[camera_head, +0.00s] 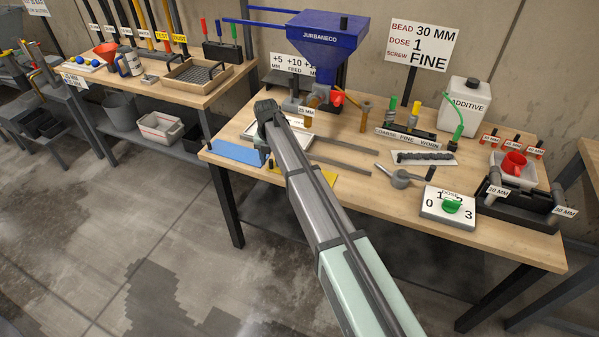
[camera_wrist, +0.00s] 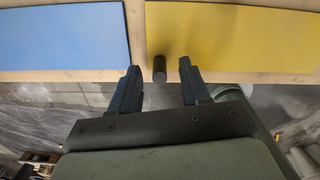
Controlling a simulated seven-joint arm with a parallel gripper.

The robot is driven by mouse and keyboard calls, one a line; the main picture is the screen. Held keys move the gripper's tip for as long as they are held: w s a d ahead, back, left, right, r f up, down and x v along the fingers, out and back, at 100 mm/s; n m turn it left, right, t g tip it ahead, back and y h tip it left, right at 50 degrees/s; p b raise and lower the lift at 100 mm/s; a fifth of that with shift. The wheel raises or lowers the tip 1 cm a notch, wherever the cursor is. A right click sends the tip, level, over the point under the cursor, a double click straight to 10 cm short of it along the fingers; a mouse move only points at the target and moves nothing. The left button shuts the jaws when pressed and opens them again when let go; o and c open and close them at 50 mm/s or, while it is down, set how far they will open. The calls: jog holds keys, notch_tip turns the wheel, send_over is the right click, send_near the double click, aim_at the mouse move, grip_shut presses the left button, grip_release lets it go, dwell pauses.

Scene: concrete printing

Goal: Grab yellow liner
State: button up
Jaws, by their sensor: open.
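The yellow liner is a flat yellow sheet on the near edge of the workbench. In the head view only parts of the yellow liner (camera_head: 330,177) show, because my arm covers its middle. In the wrist view the yellow liner (camera_wrist: 235,40) fills the upper right. A short dark cylinder (camera_wrist: 159,68) stands at its near left edge; I cannot tell whether it is attached. My gripper (camera_wrist: 159,70) is open and empty, with the cylinder appearing between its fingertips. In the head view my gripper (camera_head: 264,153) hangs by the bench's front edge, left of the visible yellow part.
A blue sheet (camera_head: 238,152) lies left of the yellow one, with a narrow gap between them. The blue hopper machine (camera_head: 328,40) stands behind. Grey bars (camera_head: 345,152), a metal tool (camera_head: 397,176) and a dose dial box (camera_head: 448,208) lie to the right on the workbench (camera_head: 360,205).

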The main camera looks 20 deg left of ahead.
grip_shut()
dwell(0.3)
jog(key=shift+r, duration=0.15)
